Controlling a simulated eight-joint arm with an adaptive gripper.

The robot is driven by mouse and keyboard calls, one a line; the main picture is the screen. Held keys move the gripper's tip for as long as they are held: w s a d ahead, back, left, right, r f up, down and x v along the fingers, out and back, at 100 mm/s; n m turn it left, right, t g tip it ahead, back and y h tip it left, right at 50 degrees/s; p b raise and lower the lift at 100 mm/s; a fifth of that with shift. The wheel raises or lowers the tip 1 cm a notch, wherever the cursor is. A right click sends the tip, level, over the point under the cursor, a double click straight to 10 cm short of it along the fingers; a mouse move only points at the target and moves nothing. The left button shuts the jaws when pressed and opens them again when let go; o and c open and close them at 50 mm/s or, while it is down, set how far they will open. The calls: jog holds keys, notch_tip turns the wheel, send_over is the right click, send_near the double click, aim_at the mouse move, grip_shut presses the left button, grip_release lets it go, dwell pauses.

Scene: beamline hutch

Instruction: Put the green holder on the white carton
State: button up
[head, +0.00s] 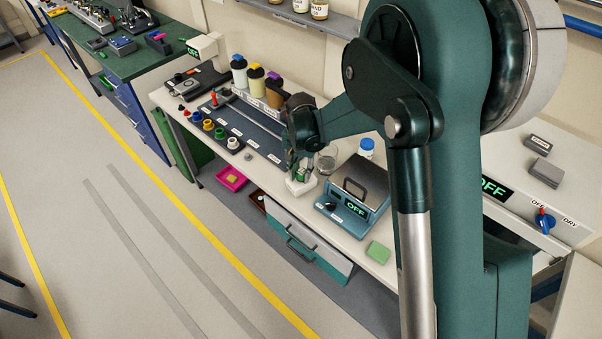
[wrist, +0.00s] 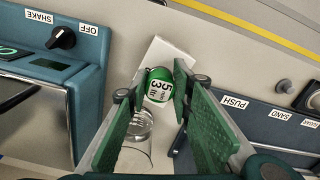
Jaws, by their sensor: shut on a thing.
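The green holder (wrist: 160,74), with a white label reading 53, is between the fingertips of my gripper (wrist: 154,82) in the wrist view. In the head view my gripper (head: 301,171) points down over the white carton (head: 300,187), near the front edge of the bench. The white carton also shows behind the holder in the wrist view (wrist: 165,52). My gripper is shut on the holder, which is mostly hidden by the fingers in the head view. I cannot tell whether the holder touches the carton's top.
A clear glass beaker (head: 327,158) stands close behind my gripper. A blue device reading OFF (head: 353,204) stands right of the carton, with a green block (head: 379,253) beyond it. A dark labelled panel (head: 248,132) with several coloured items lies to the left.

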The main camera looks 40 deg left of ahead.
aim_at(301, 172)
jog(key=shift+f, duration=0.15)
jog(key=o, duration=0.9)
jog(key=shift+r, duration=0.25)
jog(key=shift+r, duration=5.95)
